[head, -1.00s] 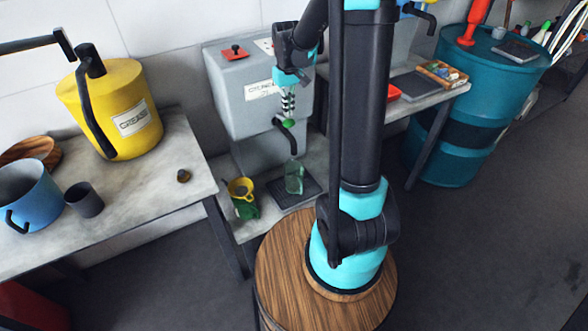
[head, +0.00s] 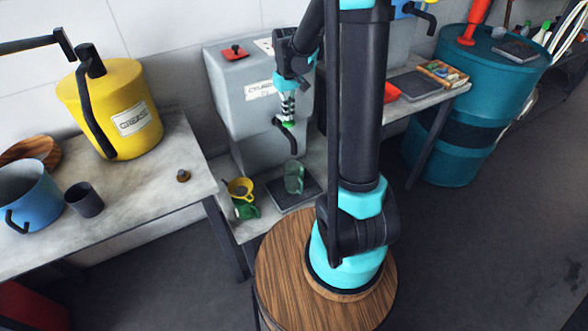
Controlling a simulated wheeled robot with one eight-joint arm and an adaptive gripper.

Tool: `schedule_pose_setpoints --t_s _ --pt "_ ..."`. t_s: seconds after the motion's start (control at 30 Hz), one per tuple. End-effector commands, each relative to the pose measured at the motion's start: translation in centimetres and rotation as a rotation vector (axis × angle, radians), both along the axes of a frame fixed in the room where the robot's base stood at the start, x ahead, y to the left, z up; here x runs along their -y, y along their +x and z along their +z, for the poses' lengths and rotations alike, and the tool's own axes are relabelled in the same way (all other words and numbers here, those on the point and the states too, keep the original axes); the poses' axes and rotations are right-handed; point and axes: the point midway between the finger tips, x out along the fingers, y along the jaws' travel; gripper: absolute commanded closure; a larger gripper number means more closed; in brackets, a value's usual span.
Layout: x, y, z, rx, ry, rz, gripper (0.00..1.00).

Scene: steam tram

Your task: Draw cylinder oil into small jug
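The grey dispenser (head: 236,98) stands against the wall. Its front label is partly covered and not fully readable, though it seems to say cylinder oil. A black spout (head: 285,136) sticks out low on its front. A small clear green jug (head: 294,178) stands below the spout, at the dark drip tray (head: 297,194). My gripper (head: 288,115) is just above the spout, in front of the dispenser, at a small green part that looks like the tap knob. Whether the fingers touch it or are closed cannot be seen at this size.
A yellow funnel (head: 240,187) and a green vessel (head: 247,211) are left of the tray. The left table holds a yellow grease can (head: 118,112), a blue pot (head: 35,197) and a dark cup (head: 85,201). A teal drum (head: 490,75) stands at the right.

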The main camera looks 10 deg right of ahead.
Motion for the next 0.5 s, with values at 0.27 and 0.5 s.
schedule_pose_setpoints --t_s 0.27,0.5 --pt "0.0 0.0 -0.8 0.000 0.000 0.000 1.00" --pt "0.0 0.0 -1.4 0.000 0.000 0.000 1.00"
